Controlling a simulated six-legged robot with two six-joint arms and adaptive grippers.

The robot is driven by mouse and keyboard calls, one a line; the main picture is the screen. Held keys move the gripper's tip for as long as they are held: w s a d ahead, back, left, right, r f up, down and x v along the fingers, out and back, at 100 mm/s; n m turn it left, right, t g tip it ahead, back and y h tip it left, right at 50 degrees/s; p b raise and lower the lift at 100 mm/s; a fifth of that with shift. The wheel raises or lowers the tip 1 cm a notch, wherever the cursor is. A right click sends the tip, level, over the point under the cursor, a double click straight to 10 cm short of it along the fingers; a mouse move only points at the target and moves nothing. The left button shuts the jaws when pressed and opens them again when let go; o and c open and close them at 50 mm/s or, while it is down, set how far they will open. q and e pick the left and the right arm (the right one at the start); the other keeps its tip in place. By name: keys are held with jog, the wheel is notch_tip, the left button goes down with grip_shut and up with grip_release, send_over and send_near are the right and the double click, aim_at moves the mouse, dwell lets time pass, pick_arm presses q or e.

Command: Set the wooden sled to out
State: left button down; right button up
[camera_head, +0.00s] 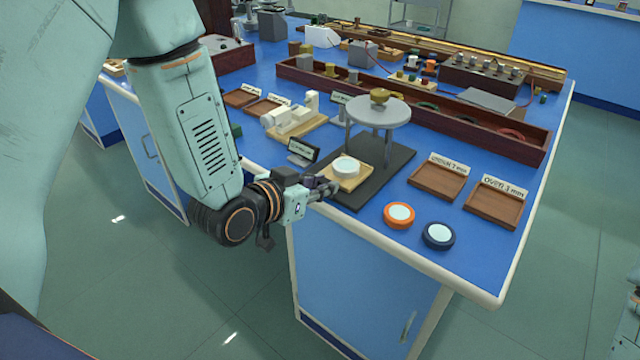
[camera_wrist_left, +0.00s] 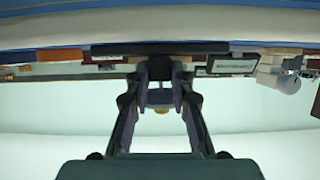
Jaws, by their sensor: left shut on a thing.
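The wooden sled (camera_head: 351,184) is a light wood plate with a white round piece (camera_head: 346,166) on top. It lies at the front of a dark base plate (camera_head: 385,178), in front of a round grey table on legs (camera_head: 379,111). My left gripper (camera_head: 328,189) is at the sled's front left edge, shut on it. The fingers hide the part they hold. In the left wrist view, the fingers (camera_wrist_left: 161,72) are close together below the dark plate's edge.
A small dark label sign (camera_head: 304,150) stands just left of the sled. An orange ring (camera_head: 399,215) and a dark blue ring (camera_head: 438,235) lie to the right on the blue bench, near two wooden trays (camera_head: 438,181). Open floor lies in front.

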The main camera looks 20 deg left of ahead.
pick_arm(q)
jog(key=c, duration=1.5)
grip_release()
jog(key=shift+s+f, duration=0.15)
jog(key=shift+s, duration=0.05)
jog(key=shift+c, duration=0.2)
jog(key=o, duration=0.3)
jog(key=shift+a, duration=0.1)
jog(key=shift+o, duration=0.4)
jog(key=shift+w, duration=0.1)
jog(key=v, duration=0.7)
